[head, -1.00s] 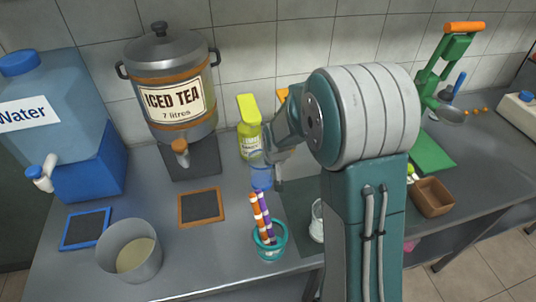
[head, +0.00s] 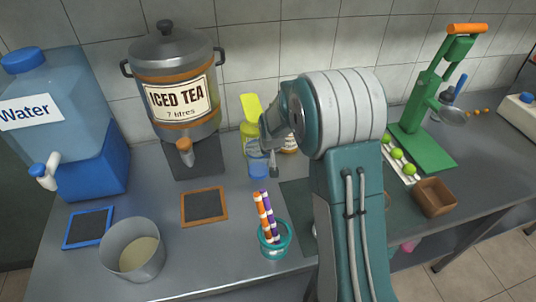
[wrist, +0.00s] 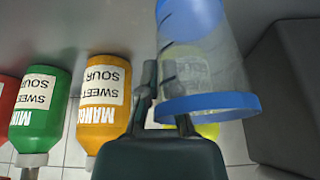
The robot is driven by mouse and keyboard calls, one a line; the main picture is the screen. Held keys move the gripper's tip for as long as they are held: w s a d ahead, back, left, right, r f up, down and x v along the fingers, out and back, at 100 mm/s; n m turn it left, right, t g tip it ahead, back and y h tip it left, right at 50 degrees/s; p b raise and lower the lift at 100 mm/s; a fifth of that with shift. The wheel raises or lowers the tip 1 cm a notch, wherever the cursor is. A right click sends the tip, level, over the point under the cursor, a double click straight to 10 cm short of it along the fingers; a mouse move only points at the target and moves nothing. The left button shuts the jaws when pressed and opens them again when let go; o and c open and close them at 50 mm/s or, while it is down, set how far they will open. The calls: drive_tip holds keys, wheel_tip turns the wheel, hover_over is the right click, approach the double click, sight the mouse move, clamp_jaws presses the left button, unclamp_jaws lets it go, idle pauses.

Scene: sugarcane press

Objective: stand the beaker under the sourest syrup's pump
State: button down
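The beaker (head: 258,165) is clear with blue bands. It is upright in front of a yellow-green syrup bottle (head: 249,135) with a yellow pump top. In the wrist view, which is upside down, the beaker (wrist: 225,62) fills the upper right, with the yellow-green bottle showing through it. My gripper (head: 268,150) is at the beaker's right side; in the wrist view its fingers (wrist: 162,100) close at the beaker's wall near the rim. An orange mango bottle (wrist: 103,105) and a green bottle (wrist: 38,110) have sweet/sour labels. I cannot tell whether the beaker touches the counter.
The iced tea urn (head: 175,85) and water tank (head: 60,125) stand left. A cup of striped straws (head: 275,245), a framed slate (head: 204,207) and a metal pot (head: 132,250) are in front. A green press (head: 425,145), limes (head: 397,154) and a wooden bowl (head: 434,198) stand right.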

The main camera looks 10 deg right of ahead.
drive_tip(key=c, duration=0.9)
unclamp_jaws()
drive_tip(key=shift+o, duration=0.5)
drive_tip(key=shift+d, duration=0.15)
drive_tip(key=v, duration=1.3)
drive_tip(key=s+r, duration=0.9)
drive_tip(key=s, duration=0.6)
drive_tip(key=s+r+t, duration=0.1)
drive_tip(key=s, duration=1.2)
drive_tip(key=shift+s+a+n, duration=0.35)
drive_tip(key=shift+n, duration=0.05)
